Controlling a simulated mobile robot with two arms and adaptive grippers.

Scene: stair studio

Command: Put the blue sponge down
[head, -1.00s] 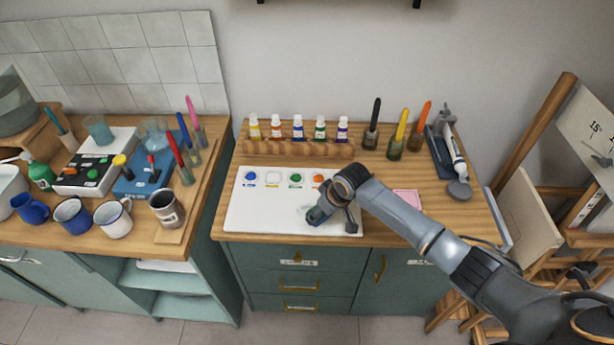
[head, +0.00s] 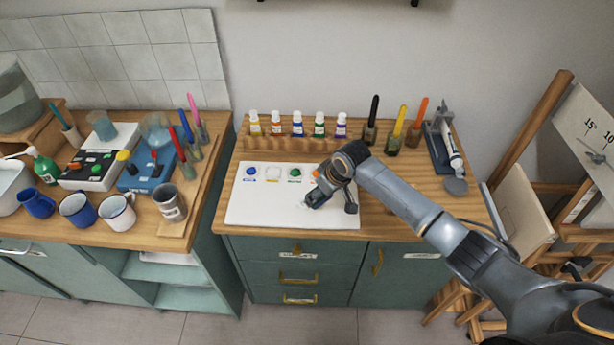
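My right gripper (head: 331,204) is low over the front right part of the white paint board (head: 262,212). Its two finger parts show on either side, dark and grey. I cannot make out a blue sponge. Anything between or under the fingers is hidden by the gripper and wrist, so I cannot tell whether it is open or shut on something. My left gripper is not in view.
Paint bottles (head: 297,125) stand in a wooden rack (head: 290,145) behind the board. Jars with coloured handles (head: 392,140) and a grey stand (head: 446,155) are at the back right. The board's front left is clear.

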